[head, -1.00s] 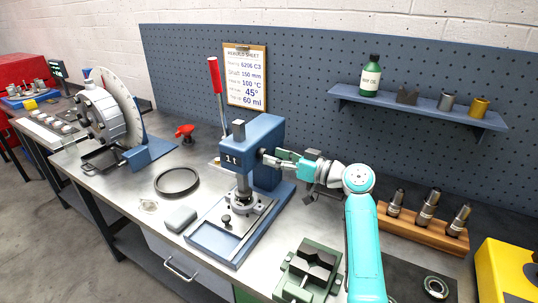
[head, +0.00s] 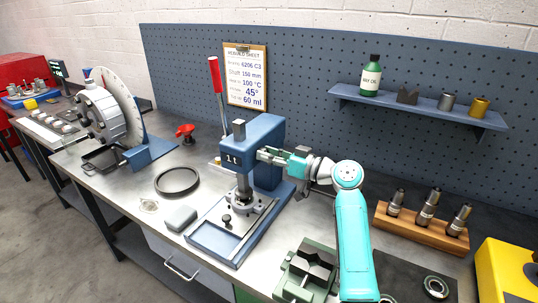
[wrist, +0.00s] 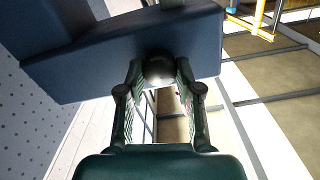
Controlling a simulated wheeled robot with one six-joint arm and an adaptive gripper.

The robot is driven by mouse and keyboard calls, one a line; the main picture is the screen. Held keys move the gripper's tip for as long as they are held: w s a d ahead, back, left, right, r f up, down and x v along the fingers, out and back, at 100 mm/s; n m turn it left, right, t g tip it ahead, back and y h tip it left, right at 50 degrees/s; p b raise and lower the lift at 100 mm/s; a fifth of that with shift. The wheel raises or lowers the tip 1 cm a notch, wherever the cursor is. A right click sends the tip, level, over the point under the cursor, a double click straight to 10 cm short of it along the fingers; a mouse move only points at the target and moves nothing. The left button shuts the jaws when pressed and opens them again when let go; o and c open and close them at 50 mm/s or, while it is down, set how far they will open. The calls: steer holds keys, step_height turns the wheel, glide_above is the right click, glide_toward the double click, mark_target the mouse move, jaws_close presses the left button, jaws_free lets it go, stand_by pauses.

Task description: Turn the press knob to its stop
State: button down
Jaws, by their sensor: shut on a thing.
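The blue arbor press (head: 262,135) with a "1t" mark stands on the bench, its red-handled lever (head: 215,78) upright. The press knob (wrist: 159,65) is a dark round knob on the side of the press head. It shows between my fingertips in the wrist view, and is mostly hidden by the fingers in the head view. My gripper (wrist: 159,78) is shut on the knob, one finger on each side. In the head view my gripper (head: 266,155) reaches the press head from the right. I cannot read the knob's angle or see its stop.
A green vise (head: 308,268) stands in front of my arm. A wooden rack (head: 420,226) with several metal tools is at the right. A dark ring (head: 177,182) and a grey block (head: 180,218) lie left of the press. A pegboard (head: 300,70) stands behind.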

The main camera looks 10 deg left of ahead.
steer(key=shift+w+d+f+m, duration=0.1)
steer(key=shift+m, duration=4.4)
steer(key=shift+w+f+m, duration=0.1)
steer(key=shift+m, duration=4.4)
steer(key=c, duration=0.8)
jaws_free()
steer(key=shift+o, duration=0.2)
steer(key=v, duration=1.2)
